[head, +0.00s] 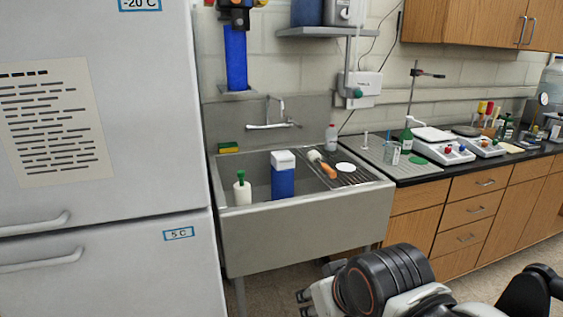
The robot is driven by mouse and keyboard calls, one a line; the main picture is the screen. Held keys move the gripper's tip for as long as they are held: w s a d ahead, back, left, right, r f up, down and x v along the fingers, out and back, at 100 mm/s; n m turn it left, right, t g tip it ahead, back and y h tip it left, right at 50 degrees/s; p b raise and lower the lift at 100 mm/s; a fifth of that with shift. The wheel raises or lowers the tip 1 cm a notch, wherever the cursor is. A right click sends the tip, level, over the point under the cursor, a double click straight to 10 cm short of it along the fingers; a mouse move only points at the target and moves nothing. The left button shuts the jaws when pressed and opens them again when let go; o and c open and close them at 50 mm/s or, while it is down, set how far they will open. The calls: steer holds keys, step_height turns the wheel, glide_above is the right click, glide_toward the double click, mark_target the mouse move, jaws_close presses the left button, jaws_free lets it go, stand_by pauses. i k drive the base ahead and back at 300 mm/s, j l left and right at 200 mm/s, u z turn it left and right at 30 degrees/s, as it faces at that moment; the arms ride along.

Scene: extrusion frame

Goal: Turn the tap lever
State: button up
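The tap (277,113) is a chrome fixture on the steel back wall of the sink, with an upright curved spout and a horizontal bar below it. A small piece at the right end of the bar may be the lever (293,123), but it is too small to tell how it is turned. My gripper (304,303) is at the bottom of the head view, in front of the sink and well below and apart from the tap. Its dark fingertips show small beside my arm, and I cannot tell how far they are spread. Nothing is visibly held.
The steel sink (285,235) holds a blue box with a white top (283,175) and a green-topped white bottle (242,188). A drying rack (352,172) covers its right side. A tall fridge (100,160) stands close on the left. Wooden drawers (470,210) line the right.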

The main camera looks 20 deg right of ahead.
mark_target(290, 118)
steer(key=i, duration=1.2)
steer(key=z, duration=0.05)
